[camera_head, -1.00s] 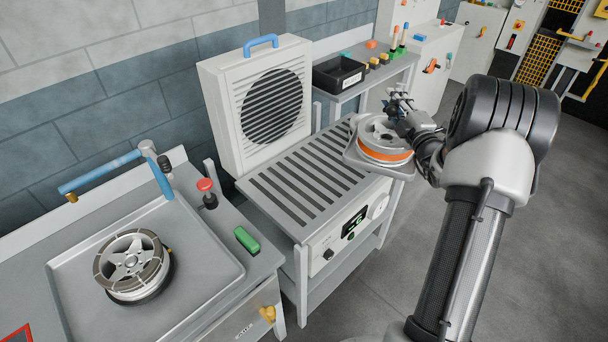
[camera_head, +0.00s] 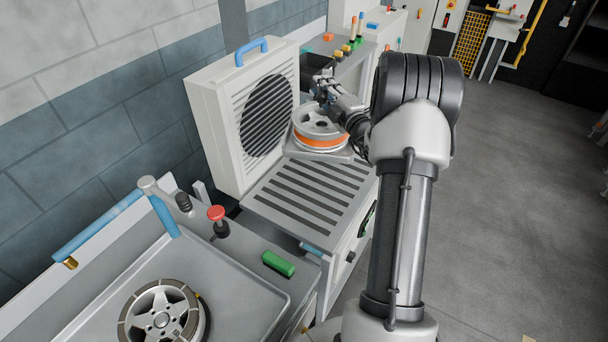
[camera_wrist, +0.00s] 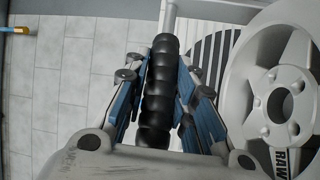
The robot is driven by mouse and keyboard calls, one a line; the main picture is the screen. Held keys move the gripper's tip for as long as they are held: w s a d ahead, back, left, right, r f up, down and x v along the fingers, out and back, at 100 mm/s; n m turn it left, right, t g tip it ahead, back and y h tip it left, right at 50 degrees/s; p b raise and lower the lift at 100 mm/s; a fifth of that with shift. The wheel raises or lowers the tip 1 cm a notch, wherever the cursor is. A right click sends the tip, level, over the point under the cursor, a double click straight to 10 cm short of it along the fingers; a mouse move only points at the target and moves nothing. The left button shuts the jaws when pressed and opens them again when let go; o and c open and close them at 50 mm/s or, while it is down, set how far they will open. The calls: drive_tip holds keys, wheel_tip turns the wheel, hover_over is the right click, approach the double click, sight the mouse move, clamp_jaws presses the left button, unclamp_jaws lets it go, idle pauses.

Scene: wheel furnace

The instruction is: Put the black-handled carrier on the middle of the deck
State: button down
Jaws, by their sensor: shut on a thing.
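The carrier (camera_head: 295,151) is a grey plate bearing a pale spoked wheel with an orange band (camera_head: 318,138). My gripper (camera_head: 326,92) is shut on its black handle; in the wrist view the blue-padded fingers (camera_wrist: 158,100) close on both sides of the ribbed black handle (camera_wrist: 158,75). The wheel, marked "RAW", fills the right of the wrist view (camera_wrist: 270,105). The deck (camera_head: 300,200) is a grey slotted surface in front of the louvred white unit. The carrier appears over the deck's far part; I cannot tell whether it touches. The wheel hides most of its plate.
The white louvred unit (camera_head: 211,110) with a blue top handle stands close behind the carrier. A tray with another spoked wheel (camera_head: 162,318), a red button (camera_head: 217,214) and a green block (camera_head: 278,263) are at near left. The deck's nearer part is clear.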

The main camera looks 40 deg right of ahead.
drive_tip(key=shift+w+a+f, duration=0.1)
wheel_tip(320, 180, down, 19)
drive_tip(key=b, duration=0.4)
drive_tip(key=shift+b, duration=0.4)
drive_tip(key=shift+f, duration=0.25)
drive_tip(key=c, duration=1.8)
unclamp_jaws()
drive_tip(key=shift+f, duration=0.25)
drive_tip(key=o, duration=0.5)
drive_tip(key=shift+c, duration=0.2)
drive_tip(key=shift+r, duration=0.1)
